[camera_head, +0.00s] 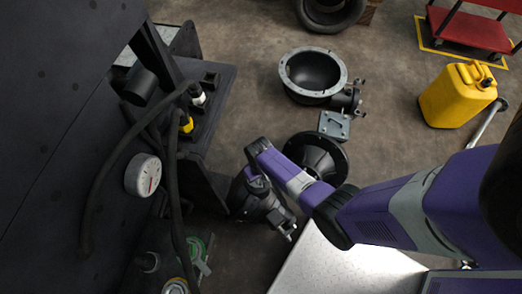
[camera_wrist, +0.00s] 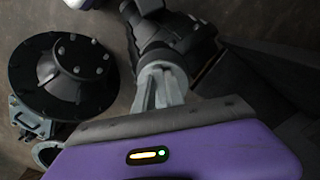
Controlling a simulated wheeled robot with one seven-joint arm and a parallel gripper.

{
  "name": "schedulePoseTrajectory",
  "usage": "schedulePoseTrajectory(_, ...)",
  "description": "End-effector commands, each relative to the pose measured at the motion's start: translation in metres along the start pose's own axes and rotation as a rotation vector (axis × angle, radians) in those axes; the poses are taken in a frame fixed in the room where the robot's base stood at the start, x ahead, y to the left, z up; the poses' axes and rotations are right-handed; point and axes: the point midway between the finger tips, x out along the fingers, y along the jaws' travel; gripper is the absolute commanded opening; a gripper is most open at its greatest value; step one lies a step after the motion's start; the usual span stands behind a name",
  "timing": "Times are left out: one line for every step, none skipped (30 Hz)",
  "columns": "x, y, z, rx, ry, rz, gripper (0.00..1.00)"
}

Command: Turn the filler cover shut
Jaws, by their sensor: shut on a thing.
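My gripper (camera_head: 288,230) shows in the head view at the lower middle, beside the white plate and to the right of the dark machine. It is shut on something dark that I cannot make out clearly. I cannot clearly identify the filler cover or tell how far it is turned. A yellow cap (camera_head: 186,123) stands on the dark ledge to the upper left, apart from my gripper.
A white dial (camera_head: 143,175) and black hoses (camera_head: 105,165) are at the left. A black flanged housing (camera_head: 335,150) sits on the floor behind my arm and shows in the wrist view (camera_wrist: 62,75). A round bowl-shaped casting (camera_head: 312,73) and a yellow canister (camera_head: 458,94) stand farther back.

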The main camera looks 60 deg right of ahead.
Motion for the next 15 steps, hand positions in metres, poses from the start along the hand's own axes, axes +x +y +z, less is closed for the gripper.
schedulePoseTrajectory(-0.0001, -0.0009, -0.0005, 0.007, 0.001, -0.001, 0.00)
schedulePoseTrajectory(0.0000, -0.0010, -0.0005, 0.009, 0.001, -0.002, 0.00)
schedulePoseTrajectory(0.0000, -0.0011, -0.0005, 0.010, 0.001, -0.002, 0.00)
schedulePoseTrajectory(0.0000, -0.0012, -0.0005, 0.011, 0.001, -0.002, 0.00)
schedulePoseTrajectory(0.0000, -0.0013, -0.0005, 0.012, 0.001, -0.002, 0.00)
schedulePoseTrajectory(0.0000, -0.0013, -0.0006, 0.012, 0.001, -0.002, 0.00)
schedulePoseTrajectory(0.0000, -0.0014, -0.0006, 0.012, 0.001, -0.002, 0.00)
schedulePoseTrajectory(0.0000, -0.0014, -0.0006, 0.012, 0.001, -0.002, 0.00)
schedulePoseTrajectory(0.0000, -0.0015, -0.0006, 0.012, 0.001, -0.002, 0.00)
schedulePoseTrajectory(0.0000, -0.0015, -0.0006, 0.012, 0.001, -0.003, 0.00)
schedulePoseTrajectory(0.0000, -0.0016, -0.0006, 0.012, 0.001, -0.003, 0.00)
schedulePoseTrajectory(0.0000, -0.0016, -0.0007, 0.012, 0.001, -0.003, 0.00)
schedulePoseTrajectory(0.0000, -0.0017, -0.0007, 0.012, 0.001, -0.003, 0.00)
schedulePoseTrajectory(0.0000, -0.0016, -0.0007, 0.011, 0.001, -0.003, 0.20)
schedulePoseTrajectory(0.0000, -0.0016, -0.0007, 0.011, 0.001, -0.003, 0.28)
